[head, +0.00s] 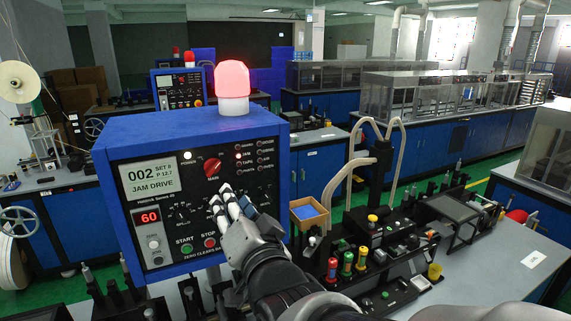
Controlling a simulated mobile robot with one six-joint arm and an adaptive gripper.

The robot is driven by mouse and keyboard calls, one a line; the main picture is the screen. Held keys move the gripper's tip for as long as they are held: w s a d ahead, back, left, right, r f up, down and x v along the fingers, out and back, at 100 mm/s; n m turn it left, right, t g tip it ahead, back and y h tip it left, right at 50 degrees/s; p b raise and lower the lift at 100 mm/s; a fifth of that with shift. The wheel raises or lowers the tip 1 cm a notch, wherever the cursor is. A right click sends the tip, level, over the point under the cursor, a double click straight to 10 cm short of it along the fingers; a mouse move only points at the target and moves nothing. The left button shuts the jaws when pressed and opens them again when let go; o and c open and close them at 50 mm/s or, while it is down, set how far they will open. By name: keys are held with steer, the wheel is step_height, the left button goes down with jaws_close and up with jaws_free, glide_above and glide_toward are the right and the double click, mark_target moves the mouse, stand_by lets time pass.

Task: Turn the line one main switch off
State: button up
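A blue control box (121,134) with a black front panel stands at the left centre. A red rotary knob (212,167), which looks like the main switch, sits on the upper middle of the panel. The screen (150,178) reads "002" and "JAM DRIVE". My gripper (226,198) is in front of the panel, just below and right of the red knob, and hides part of the lower dials. I cannot tell whether its fingers touch the panel.
A lit red beacon (232,80) stands on the box. Green START (187,249) and red STOP (209,242) buttons are low on the panel. Black tape machinery (380,230) with coloured knobs stands right of my arm. A second similar box (180,88) is behind.

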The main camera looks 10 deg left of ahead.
mark_target(214, 170)
steer(key=p+x, duration=0.1)
steer(key=x, duration=1.5)
steer(key=shift+w, duration=0.15)
steer(key=shift+d, duration=0.1)
steer(key=shift+c, duration=0.5)
jaws_close()
